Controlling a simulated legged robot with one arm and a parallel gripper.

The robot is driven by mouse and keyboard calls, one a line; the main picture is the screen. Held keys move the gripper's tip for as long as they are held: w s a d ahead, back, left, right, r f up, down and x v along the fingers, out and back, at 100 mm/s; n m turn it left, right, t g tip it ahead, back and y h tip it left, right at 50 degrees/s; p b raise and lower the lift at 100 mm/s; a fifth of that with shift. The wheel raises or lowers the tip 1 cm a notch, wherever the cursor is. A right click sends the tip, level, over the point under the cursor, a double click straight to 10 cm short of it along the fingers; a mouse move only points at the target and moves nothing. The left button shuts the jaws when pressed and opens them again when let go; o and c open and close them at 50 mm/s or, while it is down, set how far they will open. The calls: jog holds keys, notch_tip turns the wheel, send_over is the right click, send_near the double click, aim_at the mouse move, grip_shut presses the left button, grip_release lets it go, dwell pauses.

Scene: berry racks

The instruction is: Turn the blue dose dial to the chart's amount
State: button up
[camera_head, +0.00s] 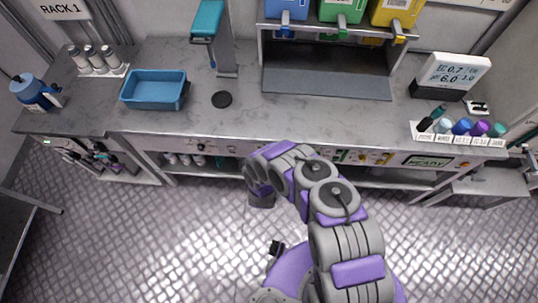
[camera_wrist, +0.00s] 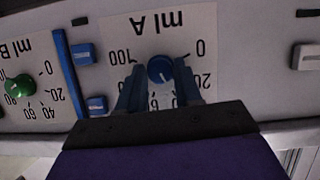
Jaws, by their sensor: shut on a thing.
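The blue dose dial (camera_wrist: 160,69) sits on a white plate marked "ml A" in the wrist view. The plate appears upside down, with 100 at the left of the dial and 0 and 20 at the right. My gripper (camera_wrist: 158,74) is shut on the dial, one dark blue finger on each side. I cannot read clearly where the dial points. In the head view my arm reaches to the bench front, where the hand (camera_head: 262,190) shows but the dial is hidden. A white board with figures (camera_head: 455,72) stands at the bench's back right.
A green dial (camera_wrist: 18,88) on an "ml B" plate is at the left, beyond a blue strip (camera_wrist: 70,72) and blue buttons (camera_wrist: 84,54). The bench (camera_head: 300,125) carries a blue tray (camera_head: 153,90), a black disc (camera_head: 222,99) and a row of small vials (camera_head: 461,127).

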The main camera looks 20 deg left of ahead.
jog(key=shift+s+f, duration=0.1)
dwell(0.3)
jog(key=o, duration=1)
jog(key=shift+a, duration=0.15)
jog(key=p+v, duration=0.1)
jog(key=v, duration=0.7)
jog(key=p+v, duration=0.2)
jog(key=v, duration=0.7)
jog(key=shift+d+p, duration=0.2)
jog(key=shift+p, duration=0.1)
